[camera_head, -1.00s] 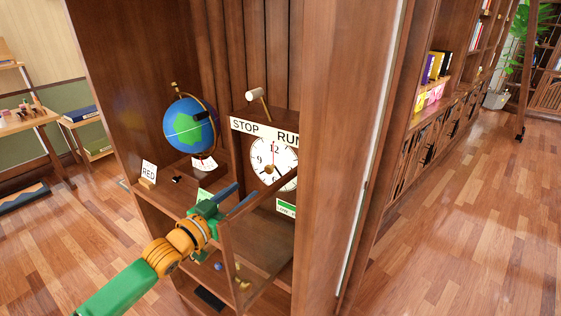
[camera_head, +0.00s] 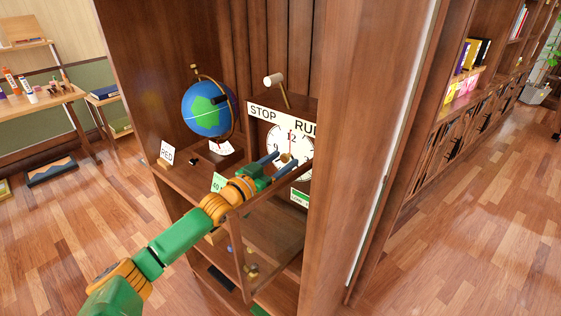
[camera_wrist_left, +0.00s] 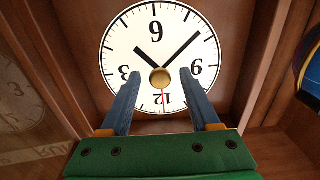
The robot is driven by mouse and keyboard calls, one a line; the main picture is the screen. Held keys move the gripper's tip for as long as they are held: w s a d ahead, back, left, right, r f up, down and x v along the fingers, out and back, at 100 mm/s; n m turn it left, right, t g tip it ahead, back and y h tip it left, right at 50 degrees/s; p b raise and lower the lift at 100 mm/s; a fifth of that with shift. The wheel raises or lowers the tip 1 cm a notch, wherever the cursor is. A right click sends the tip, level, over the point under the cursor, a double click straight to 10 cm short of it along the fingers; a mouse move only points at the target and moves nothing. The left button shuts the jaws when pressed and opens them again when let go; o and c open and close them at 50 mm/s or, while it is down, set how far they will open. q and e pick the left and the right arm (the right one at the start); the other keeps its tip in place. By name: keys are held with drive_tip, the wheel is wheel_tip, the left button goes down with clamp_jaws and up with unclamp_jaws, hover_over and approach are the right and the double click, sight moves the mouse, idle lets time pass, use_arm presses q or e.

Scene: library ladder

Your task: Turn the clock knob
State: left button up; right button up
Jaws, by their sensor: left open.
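The clock (camera_head: 276,132) is a white dial in a wooden case under a STOP / RUN strip (camera_head: 262,111). In the left wrist view the dial (camera_wrist_left: 118,52) appears upside down. A round brass knob (camera_wrist_left: 160,76) sits at the dial's centre; it also shows in the head view (camera_head: 285,157). My left gripper (camera_head: 284,161) is open in front of the dial. In the left wrist view its blue fingers (camera_wrist_left: 161,80) stand on either side of the knob, with gaps visible; whether they touch the dial cannot be told. My right gripper is out of view.
A white-headed lever (camera_head: 274,80) rises from the case. The cabinet's side panel (camera_head: 350,150) is close on the right. A framed pane (camera_head: 238,250) stands below my forearm.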

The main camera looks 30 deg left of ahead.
use_arm(q)
clamp_jaws()
drive_tip(key=shift+m, duration=1.3)
unclamp_jaws()
drive_tip(key=shift+s+f, duration=0.15)
drive_tip(key=shift+s, duration=0.3)
drive_tip(key=s, duration=0.6)
drive_tip(key=shift+a, duration=0.3)
